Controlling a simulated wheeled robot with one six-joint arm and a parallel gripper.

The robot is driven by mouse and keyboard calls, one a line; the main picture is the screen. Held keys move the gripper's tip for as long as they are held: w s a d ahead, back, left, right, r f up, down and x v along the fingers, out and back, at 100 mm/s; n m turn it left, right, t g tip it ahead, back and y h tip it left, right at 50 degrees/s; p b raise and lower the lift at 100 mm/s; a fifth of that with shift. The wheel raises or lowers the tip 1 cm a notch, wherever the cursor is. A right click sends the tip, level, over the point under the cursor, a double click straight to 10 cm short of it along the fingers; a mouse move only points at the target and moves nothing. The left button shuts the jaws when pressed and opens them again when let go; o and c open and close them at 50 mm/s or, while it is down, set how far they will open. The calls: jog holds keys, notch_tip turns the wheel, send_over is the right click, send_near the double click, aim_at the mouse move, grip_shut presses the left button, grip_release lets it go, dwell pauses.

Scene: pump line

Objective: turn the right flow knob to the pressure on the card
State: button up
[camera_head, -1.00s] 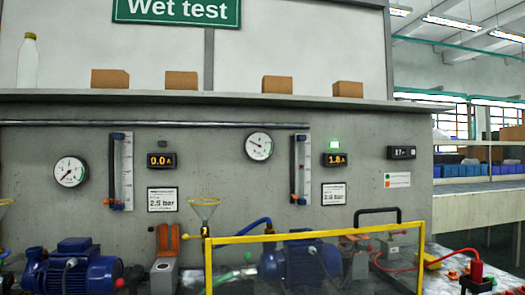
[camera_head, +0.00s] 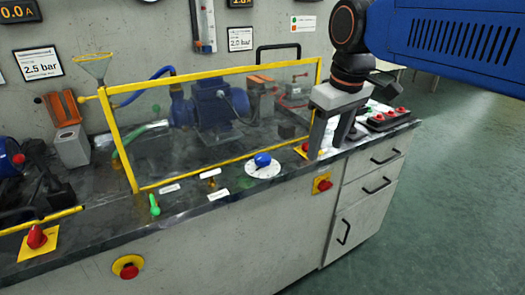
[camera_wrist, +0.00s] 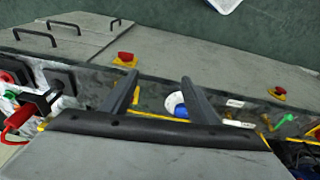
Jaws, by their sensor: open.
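The blue flow knob (camera_head: 262,160) sits on a round white dial (camera_head: 262,170) at the bench's front edge, outside the yellow-framed guard. My gripper (camera_head: 328,150) is open and empty, fingers pointing down, to the right of the knob and apart from it. The right card (camera_head: 240,38) on the wall shows a bar value, too small to read surely.
The yellow-framed clear guard (camera_head: 225,71) encloses the right blue pump (camera_head: 212,108). A red button on yellow (camera_head: 322,184) is on the bench front. A green-handled valve (camera_head: 154,205) stands left of the dial. A black box with red terminals (camera_head: 390,118) lies right of my gripper.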

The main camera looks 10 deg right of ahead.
aim_at(263, 157)
jog(key=w+a+r+n+g, duration=0.1)
jog(key=w+a+r+n, duration=0.2)
jog(key=w+a+r, duration=0.3)
jog(key=w+a+r+n+g, duration=0.15)
jog(key=w+a+r, duration=0.25)
jog(key=a, duration=0.4)
jog(key=shift+n, duration=0.25)
jog(key=f, duration=1.7)
jog(key=shift+s+d+f, duration=0.2)
jog(key=shift+s+f, duration=0.05)
jog(key=shift+f, duration=0.1)
jog(key=c, duration=1)
